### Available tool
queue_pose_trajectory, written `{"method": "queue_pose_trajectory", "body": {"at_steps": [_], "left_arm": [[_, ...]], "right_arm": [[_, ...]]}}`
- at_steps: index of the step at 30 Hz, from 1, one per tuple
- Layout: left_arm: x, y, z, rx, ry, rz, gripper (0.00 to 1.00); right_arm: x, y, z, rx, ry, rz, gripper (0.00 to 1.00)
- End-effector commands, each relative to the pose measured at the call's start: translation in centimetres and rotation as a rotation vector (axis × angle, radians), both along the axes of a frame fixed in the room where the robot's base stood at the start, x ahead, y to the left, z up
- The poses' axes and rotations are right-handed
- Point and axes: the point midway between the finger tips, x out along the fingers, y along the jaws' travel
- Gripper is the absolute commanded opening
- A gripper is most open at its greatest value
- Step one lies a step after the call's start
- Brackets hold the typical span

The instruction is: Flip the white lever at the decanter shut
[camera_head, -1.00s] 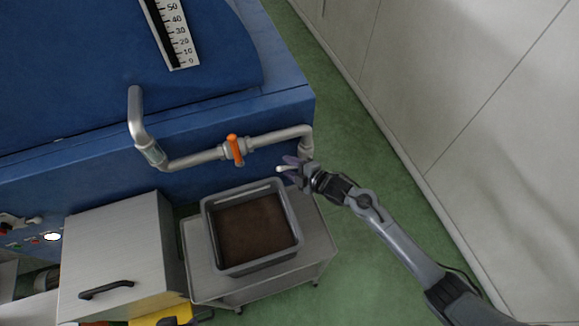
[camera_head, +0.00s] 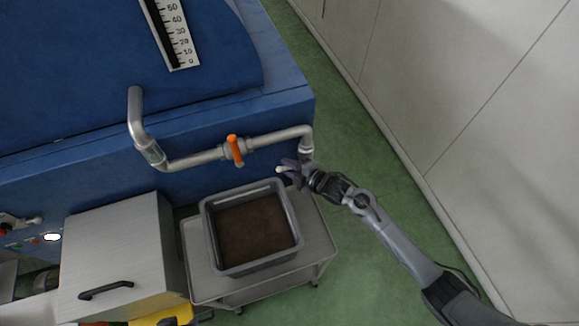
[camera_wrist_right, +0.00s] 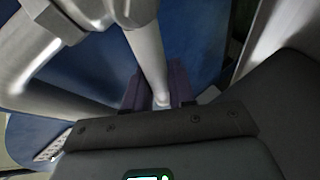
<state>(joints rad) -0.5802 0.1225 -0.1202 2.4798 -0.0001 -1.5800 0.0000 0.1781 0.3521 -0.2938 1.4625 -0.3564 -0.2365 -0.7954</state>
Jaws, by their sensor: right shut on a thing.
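The white lever (camera_head: 281,169) shows as a small pale handle at the end of the steel pipe, below its right-hand bend. In the right wrist view the lever (camera_wrist_right: 147,55) runs as a pale bar down between my two dark purple fingers. My right gripper (camera_head: 288,169) is shut on it; the fingers also show in the wrist view (camera_wrist_right: 158,92). The fingers hide part of the lever. The blue decanter (camera_head: 70,80) fills the upper left of the head view. I do not make out my left gripper.
An orange valve handle (camera_head: 235,150) sits mid-pipe. A grey crate with brown content (camera_head: 206,240) stands on a steel cart (camera_head: 318,240) below the pipe. A steel box (camera_head: 115,250) is left of it. Green floor and a pale wall (camera_head: 480,110) lie to the right.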

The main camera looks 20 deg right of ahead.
Motion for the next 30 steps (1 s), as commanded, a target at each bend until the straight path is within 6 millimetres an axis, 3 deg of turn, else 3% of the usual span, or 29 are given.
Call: {"method": "queue_pose_trajectory", "body": {"at_steps": [9,18,19,22,30], "left_arm": [[0.0,0.1,0.4,0.004,0.0,-0.003,0.45],[0.0,0.0,0.4,-0.001,0.0,0.001,0.45],[0.0,0.0,0.4,-0.002,0.0,0.001,0.45],[0.0,-0.1,0.4,-0.007,0.0,0.004,0.45],[0.0,-0.2,0.4,-0.009,0.0,0.006,0.45]], "right_arm": [[0.0,0.2,-1.6,-0.204,0.005,0.003,0.0],[0.0,0.1,-1.8,-0.217,0.007,0.001,0.0],[0.0,0.1,-1.8,-0.217,0.007,0.001,0.29],[0.0,0.1,-1.8,-0.216,0.008,0.001,0.44],[0.0,0.1,-1.7,-0.214,0.006,0.001,0.45]]}}
